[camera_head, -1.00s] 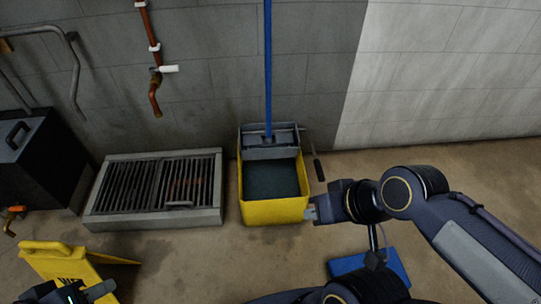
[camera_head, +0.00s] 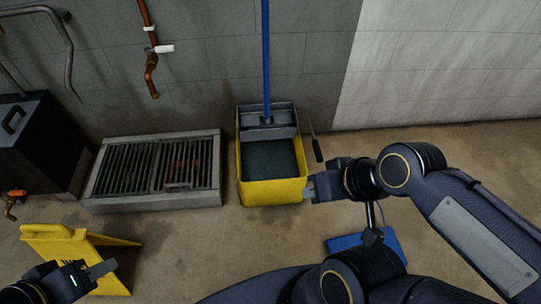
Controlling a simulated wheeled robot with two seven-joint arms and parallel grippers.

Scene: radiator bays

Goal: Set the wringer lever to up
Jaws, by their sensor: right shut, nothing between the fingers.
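The yellow mop bucket (camera_head: 272,192) stands on the floor against the wall, with a grey wringer (camera_head: 268,133) at its back. The wringer lever (camera_head: 317,150) is a thin rod with a dark grip on the wringer's right side; its grip end is lower in the picture than its other end. My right gripper (camera_head: 310,189) is shut and empty beside the bucket's front right corner, below the lever and apart from it. Whether it touches the bucket is unclear. My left gripper (camera_head: 103,269) is at the lower left, by the yellow sign, far from the lever; its finger gap is not clear.
A blue mop handle (camera_head: 266,60) rises from the wringer. A grated floor basin (camera_head: 150,203) lies left of the bucket. A yellow floor sign (camera_head: 62,248) stands front left. A blue object (camera_head: 345,243) lies under my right arm. A dark box (camera_head: 35,145) stands far left.

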